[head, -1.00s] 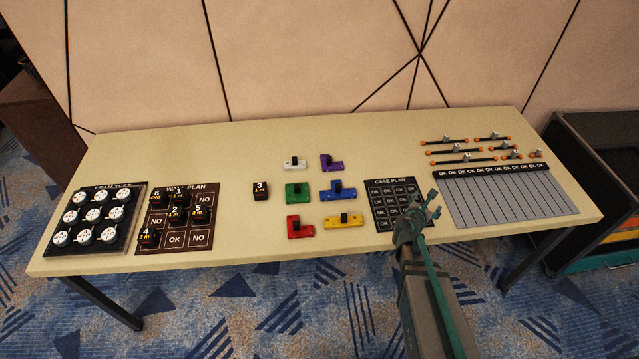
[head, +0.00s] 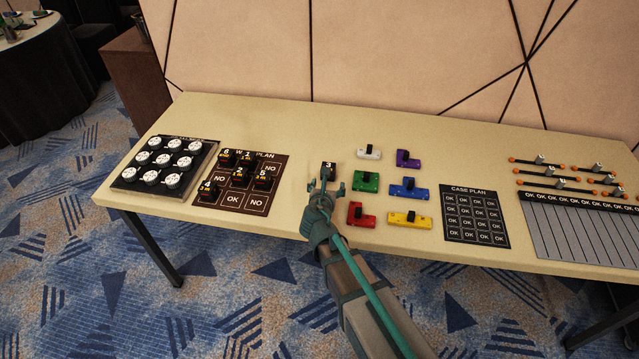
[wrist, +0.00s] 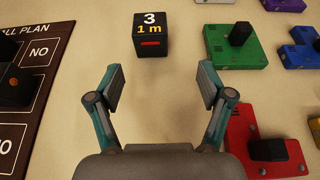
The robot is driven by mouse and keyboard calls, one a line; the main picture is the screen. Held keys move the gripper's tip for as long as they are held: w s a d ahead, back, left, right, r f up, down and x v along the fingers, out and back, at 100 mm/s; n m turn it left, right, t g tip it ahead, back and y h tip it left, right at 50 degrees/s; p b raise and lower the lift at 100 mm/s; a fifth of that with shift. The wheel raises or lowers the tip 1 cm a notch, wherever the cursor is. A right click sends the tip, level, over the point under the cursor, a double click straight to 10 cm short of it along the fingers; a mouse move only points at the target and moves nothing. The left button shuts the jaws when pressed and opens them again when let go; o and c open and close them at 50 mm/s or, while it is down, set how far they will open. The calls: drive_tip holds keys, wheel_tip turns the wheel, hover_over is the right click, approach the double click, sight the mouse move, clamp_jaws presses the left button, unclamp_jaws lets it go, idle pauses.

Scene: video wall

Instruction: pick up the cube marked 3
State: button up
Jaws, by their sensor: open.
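The cube marked 3 (head: 328,168) is black and stands alone on the beige table, between the wall plan board and the coloured pieces. In the wrist view the cube (wrist: 151,34) shows a white 3, a yellow "1 m" and a red bar, upright and ahead of the fingertips. My gripper (head: 326,188) is open and empty, just in front of the cube in the head view. In the wrist view its two fingers (wrist: 160,90) are spread wide, with bare table between them. The cube lies beyond the fingers, roughly centred between them, apart from both.
The wall plan board (head: 269,197) with several black cubes lies to the left. A green piece (head: 366,181) and a red piece (wrist: 268,143) stand close on the right. The case plan board (head: 473,213) lies further right. Bare table surrounds the cube.

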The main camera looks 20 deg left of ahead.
drive_tip(key=shift+a, duration=0.4)
drive_tip(key=shift+w+a+f, duration=0.1)
drive_tip(key=shift+w+a, duration=0.05)
drive_tip(key=shift+w, duration=0.2)
drive_tip(key=p+x, duration=0.1)
drive_tip(key=x, duration=0.3)
drive_tip(key=shift+w+f, duration=0.15)
drive_tip(key=shift+w, duration=0.25)
drive_tip(key=x, duration=0.1)
drive_tip(key=p+x, duration=0.1)
drive_tip(key=x, duration=0.2)
drive_tip(key=shift+w+a, duration=0.25)
drive_tip(key=shift+a, duration=0.15)
drive_tip(key=shift+w, duration=0.25)
drive_tip(key=shift+c, duration=0.3)
drive_tip(key=c, duration=1.2)
